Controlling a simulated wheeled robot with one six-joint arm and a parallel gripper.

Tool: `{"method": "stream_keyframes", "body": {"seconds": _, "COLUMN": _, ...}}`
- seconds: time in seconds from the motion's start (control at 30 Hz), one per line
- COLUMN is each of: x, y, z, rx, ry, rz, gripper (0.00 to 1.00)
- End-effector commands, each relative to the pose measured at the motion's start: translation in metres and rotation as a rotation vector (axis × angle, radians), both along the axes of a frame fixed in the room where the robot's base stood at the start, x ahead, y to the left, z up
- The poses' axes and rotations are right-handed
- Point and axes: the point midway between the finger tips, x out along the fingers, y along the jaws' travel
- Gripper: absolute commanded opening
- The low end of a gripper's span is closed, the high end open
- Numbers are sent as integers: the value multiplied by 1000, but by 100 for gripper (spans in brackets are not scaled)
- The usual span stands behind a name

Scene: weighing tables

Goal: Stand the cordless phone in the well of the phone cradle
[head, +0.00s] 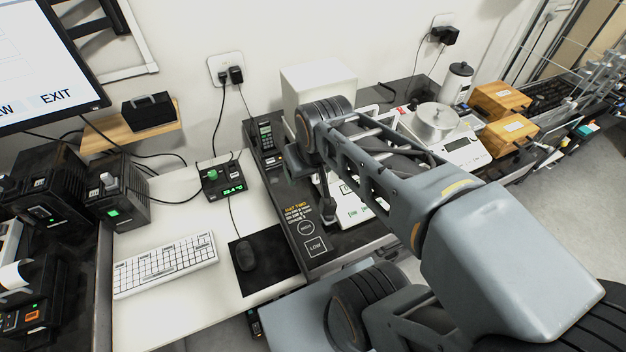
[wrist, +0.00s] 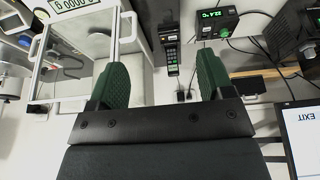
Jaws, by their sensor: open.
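The cordless phone (head: 265,133) is a dark handset with a keypad and a small green screen, at the back of the dark table by the wall. It appears to stand upright in the phone cradle (head: 270,157), a small black base with a small lit display; how deep it sits I cannot tell. In the wrist view the phone (wrist: 173,62) shows beyond my gripper (wrist: 160,66), between its two green fingers, with the cradle (wrist: 170,39) against its end. My gripper is open and empty, apart from the phone. In the head view my arm hides most of the gripper.
A white box-shaped balance (head: 318,85) stands right of the phone. Left are a small box with green digits (head: 222,180), a keyboard (head: 165,264) and a mouse (head: 245,255). A scale with a round pan (head: 436,122) and wooden boxes (head: 497,99) stand further right.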

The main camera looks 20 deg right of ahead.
Motion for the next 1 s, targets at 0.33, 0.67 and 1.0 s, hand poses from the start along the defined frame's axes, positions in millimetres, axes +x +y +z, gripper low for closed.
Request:
{"method": "stream_keyframes", "body": {"seconds": 0.33, "x": -27, "y": 2, "z": -13, "rx": 0, "ry": 2, "rz": 0, "gripper": 74}}
{"method": "stream_keyframes", "body": {"seconds": 0.67, "x": -27, "y": 2, "z": -12, "rx": 0, "ry": 2, "rz": 0, "gripper": 74}}
{"method": "stream_keyframes", "body": {"seconds": 1.0, "x": -26, "y": 2, "z": -12, "rx": 0, "ry": 2, "rz": 0, "gripper": 74}}
